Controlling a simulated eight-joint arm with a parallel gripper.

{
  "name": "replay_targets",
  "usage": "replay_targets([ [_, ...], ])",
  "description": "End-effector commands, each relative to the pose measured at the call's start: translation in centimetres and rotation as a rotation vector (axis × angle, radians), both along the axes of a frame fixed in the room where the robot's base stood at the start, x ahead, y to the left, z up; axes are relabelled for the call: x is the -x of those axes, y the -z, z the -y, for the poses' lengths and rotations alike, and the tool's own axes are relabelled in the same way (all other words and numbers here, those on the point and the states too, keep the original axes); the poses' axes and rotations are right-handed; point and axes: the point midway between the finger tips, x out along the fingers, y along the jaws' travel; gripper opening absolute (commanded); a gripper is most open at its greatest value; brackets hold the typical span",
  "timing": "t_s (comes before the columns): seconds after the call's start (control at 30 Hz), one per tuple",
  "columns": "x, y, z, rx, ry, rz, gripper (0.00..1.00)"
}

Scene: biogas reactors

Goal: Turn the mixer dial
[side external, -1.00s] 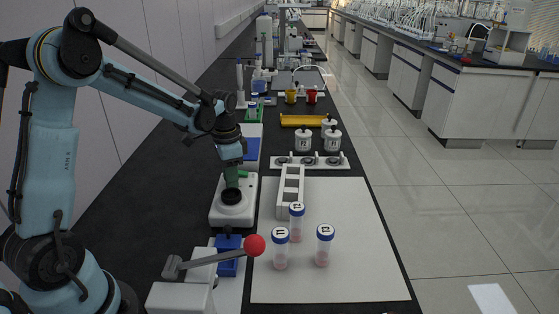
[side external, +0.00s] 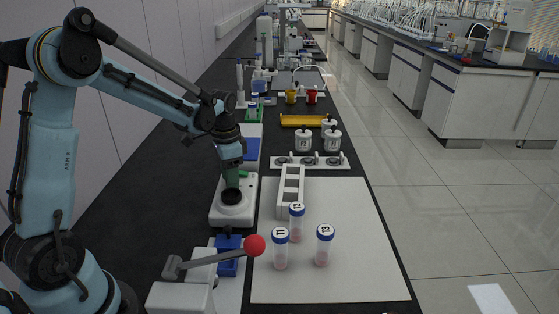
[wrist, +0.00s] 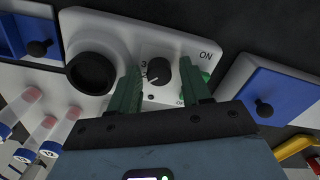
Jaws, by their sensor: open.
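The white mixer (wrist: 190,42) fills the upper middle of the wrist view, with a black round cup (wrist: 93,73) at its left. Its black dial (wrist: 160,70) has a pointer mark and small printed numbers beside it. My gripper (wrist: 160,82) has its two green fingers apart, one on each side of the dial; I cannot tell whether they touch it. In the side view, my gripper (side external: 232,177) points down over the back of the mixer (side external: 247,210), and the dial is hidden there.
Several blue-capped tubes (side external: 325,245) and a white rack (side external: 290,190) stand right of the mixer. A lever with a red ball (side external: 254,246) is in front. A blue-topped device (wrist: 280,90) lies beside the mixer. The white mat (side external: 345,205) has free room at right.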

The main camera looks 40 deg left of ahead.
Motion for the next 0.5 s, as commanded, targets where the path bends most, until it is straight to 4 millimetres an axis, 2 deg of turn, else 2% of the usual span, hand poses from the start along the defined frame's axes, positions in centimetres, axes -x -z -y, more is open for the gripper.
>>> replay_targets([
  [0.5, -0.14, 0.05, 0.35, 0.008, -0.505, 0.005, 0.55],
])
